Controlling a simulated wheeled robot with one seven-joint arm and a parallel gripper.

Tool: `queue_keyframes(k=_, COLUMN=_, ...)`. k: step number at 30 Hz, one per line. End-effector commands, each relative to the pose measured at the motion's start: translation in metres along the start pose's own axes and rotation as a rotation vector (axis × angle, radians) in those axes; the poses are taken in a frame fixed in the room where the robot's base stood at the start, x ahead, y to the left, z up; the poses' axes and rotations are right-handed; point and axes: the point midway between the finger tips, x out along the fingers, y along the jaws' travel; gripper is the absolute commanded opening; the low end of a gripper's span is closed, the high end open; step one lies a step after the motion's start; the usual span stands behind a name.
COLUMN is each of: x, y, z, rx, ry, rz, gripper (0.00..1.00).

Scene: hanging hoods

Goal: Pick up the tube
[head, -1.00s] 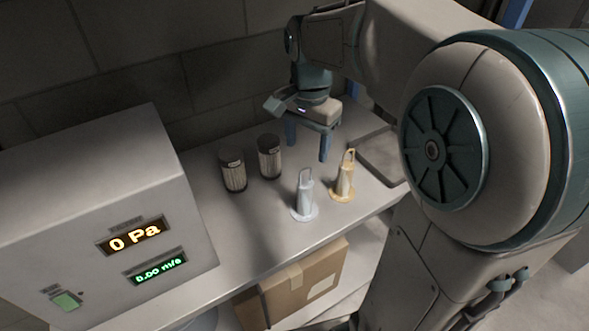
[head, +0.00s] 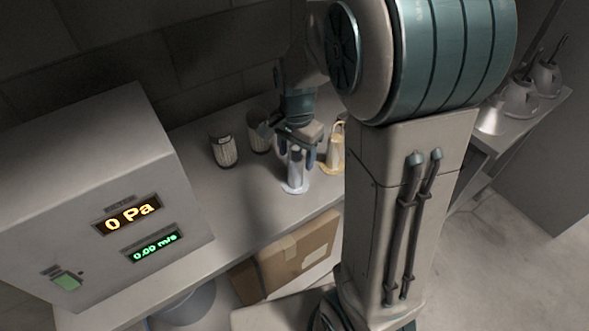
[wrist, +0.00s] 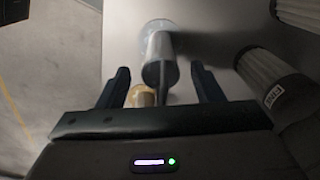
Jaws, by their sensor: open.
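A silver-grey tube (head: 295,177) stands upright on a round base on the bench. Its top is hidden behind my gripper (head: 297,158), which is open above it, with a blue finger on each side of its upper part. In the wrist view the grey tube (wrist: 158,48) lies between the two dark fingers of my gripper (wrist: 160,72), with gaps on both sides. A similar gold tube (head: 335,155) with a loop handle stands just to the right, partly hidden by my arm. Part of a gold thing (wrist: 140,96) also shows in the wrist view.
Two ribbed, dark-topped canisters stand behind to the left, one (head: 223,150) and another (head: 259,138) close to my gripper. A grey box with displays (head: 110,205) fills the bench's left side. A cardboard box (head: 300,255) sits below. Hoods (head: 522,97) are at right.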

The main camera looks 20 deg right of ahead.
Motion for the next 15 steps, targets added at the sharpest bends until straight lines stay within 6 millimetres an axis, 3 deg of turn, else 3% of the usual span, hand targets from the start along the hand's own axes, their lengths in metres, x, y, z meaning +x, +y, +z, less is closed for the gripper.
queue_keyframes(k=4, x=0.0135, y=-0.0003, z=0.0001, rx=0.0, ry=0.0, rz=0.0, gripper=0.61)
queue_keyframes(k=11, x=0.0149, y=-0.0005, z=0.0002, rx=0.0, ry=0.0, rz=-0.002, gripper=0.61)
queue_keyframes(k=15, x=0.0147, y=-0.0006, z=0.0002, rx=0.0, ry=0.0, rz=-0.002, gripper=0.24)
